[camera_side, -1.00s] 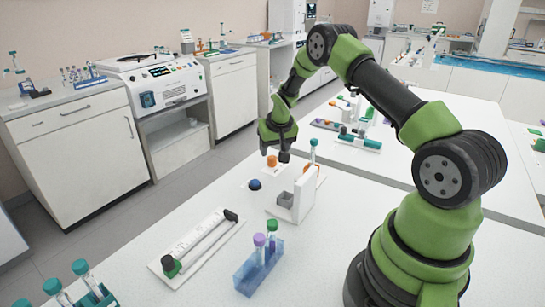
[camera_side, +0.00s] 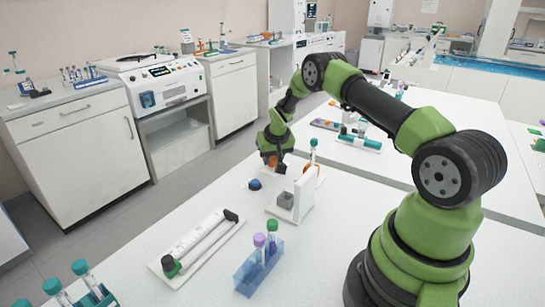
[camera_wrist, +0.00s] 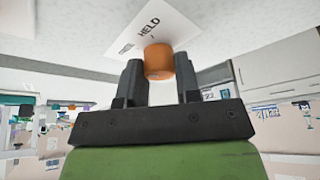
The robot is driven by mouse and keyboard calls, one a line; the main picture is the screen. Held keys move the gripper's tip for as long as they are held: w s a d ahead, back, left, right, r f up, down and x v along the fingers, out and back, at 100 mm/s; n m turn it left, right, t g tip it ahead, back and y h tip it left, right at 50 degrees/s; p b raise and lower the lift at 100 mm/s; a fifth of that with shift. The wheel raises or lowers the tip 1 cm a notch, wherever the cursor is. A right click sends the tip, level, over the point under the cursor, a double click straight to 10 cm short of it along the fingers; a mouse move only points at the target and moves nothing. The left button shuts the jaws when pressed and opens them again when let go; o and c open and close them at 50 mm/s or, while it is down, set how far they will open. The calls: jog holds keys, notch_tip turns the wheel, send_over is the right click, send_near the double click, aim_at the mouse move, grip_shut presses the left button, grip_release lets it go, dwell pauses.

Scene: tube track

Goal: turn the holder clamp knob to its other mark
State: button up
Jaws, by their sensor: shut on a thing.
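The orange knob (camera_wrist: 159,62) stands between my fingers in the wrist view. It sits at the edge of a white card (camera_wrist: 138,38) that reads HELD, with a second, smaller mark too blurred to read. My gripper (camera_wrist: 160,82) is shut on the knob, one dark finger on each side. In the side view my gripper (camera_side: 272,162) points down over the knob's place, hiding most of it. The white holder (camera_side: 303,198) with a grey block (camera_side: 285,200) stands just in front and to the right. I cannot tell which mark the knob points to.
A dark blue dome (camera_side: 254,183) lies close to my gripper. A tube with a teal cap (camera_side: 313,145) stands behind the holder. A blue rack (camera_side: 258,268) with two capped tubes and a white track (camera_side: 200,242) lie nearer the camera. The table between them is clear.

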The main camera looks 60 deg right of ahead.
jog(key=m+g+h, duration=0.1)
jog(key=m, duration=0.3)
jog(key=shift+w+m, duration=0.1)
jog(key=shift+m, duration=0.2)
jog(key=shift+m+g+h, duration=0.4)
jog(key=shift+m+g, duration=0.7)
jog(key=shift+m, duration=1.1)
jog(key=o, duration=0.9)
jog(key=v, duration=1)
